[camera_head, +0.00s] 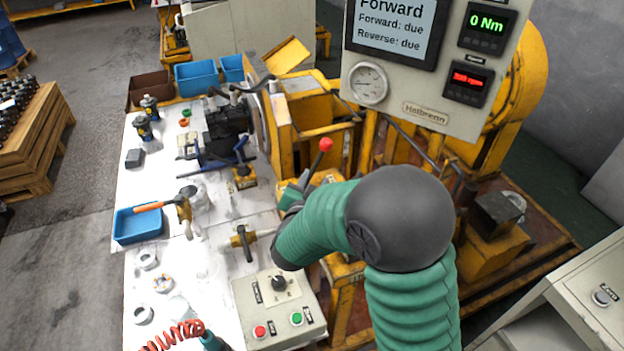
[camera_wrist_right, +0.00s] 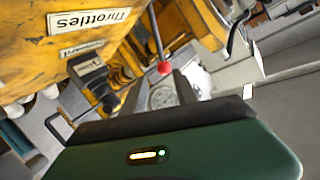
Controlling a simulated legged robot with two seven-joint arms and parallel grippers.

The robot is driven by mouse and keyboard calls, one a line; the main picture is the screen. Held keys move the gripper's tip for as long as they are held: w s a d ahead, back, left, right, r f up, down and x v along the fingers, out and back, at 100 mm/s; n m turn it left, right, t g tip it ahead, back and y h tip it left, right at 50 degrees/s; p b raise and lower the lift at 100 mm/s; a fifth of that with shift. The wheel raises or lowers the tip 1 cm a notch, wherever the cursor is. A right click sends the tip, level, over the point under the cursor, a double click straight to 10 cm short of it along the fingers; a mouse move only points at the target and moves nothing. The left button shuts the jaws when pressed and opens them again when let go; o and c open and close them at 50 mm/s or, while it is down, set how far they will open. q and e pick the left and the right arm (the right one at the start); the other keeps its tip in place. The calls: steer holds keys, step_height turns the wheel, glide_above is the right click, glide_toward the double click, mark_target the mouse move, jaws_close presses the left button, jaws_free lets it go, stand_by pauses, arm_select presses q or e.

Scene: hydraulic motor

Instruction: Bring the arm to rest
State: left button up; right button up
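My right arm (camera_head: 405,215), with green ribbed sleeves and a dark grey elbow, reaches in from the bottom right and bends left over the bench edge. Its hand (camera_head: 292,195) is near a lever with a red knob (camera_head: 326,145); the forearm hides part of it. In the right wrist view, my right gripper (camera_wrist_right: 160,92) has two grey fingers spread apart with nothing held between them. The red knob (camera_wrist_right: 164,68) shows just beyond the fingers, and I see no grip on it. My left gripper is not in view.
A white workbench (camera_head: 135,185) holds a control box (camera_head: 280,310), a blue tray (camera_head: 138,224), a hammer and motor parts. A yellow test stand with a gauge panel (camera_head: 430,70) stands behind the arm. A grey cabinet (camera_head: 590,290) is at right. Yellow throttle housing (camera_wrist_right: 60,50) fills the wrist view's left.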

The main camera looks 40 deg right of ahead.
steer(key=s+a+f+n+g+y+p, duration=0.1)
steer(key=s+a+f+n+y+p, duration=0.1)
steer(key=a+n+y, duration=0.4)
steer(key=s+a+f+n+g+y+p, duration=0.15)
steer(key=a+y, duration=0.25)
steer(key=a, duration=0.4)
steer(key=s+f+n+g, duration=0.2)
steer(key=s+n, duration=0.1)
steer(key=s, duration=0.4)
steer(key=s+a+f+n+g+p, duration=0.1)
steer(key=s+f+n+g, duration=0.1)
steer(key=s, duration=0.5)
steer(key=shift+s+a+f+n+g+y, duration=0.2)
steer(key=shift+s+f+n+g+y, duration=0.2)
steer(key=shift+g, duration=0.45)
steer(key=shift+r+p, duration=0.15)
steer(key=shift+p, duration=0.15)
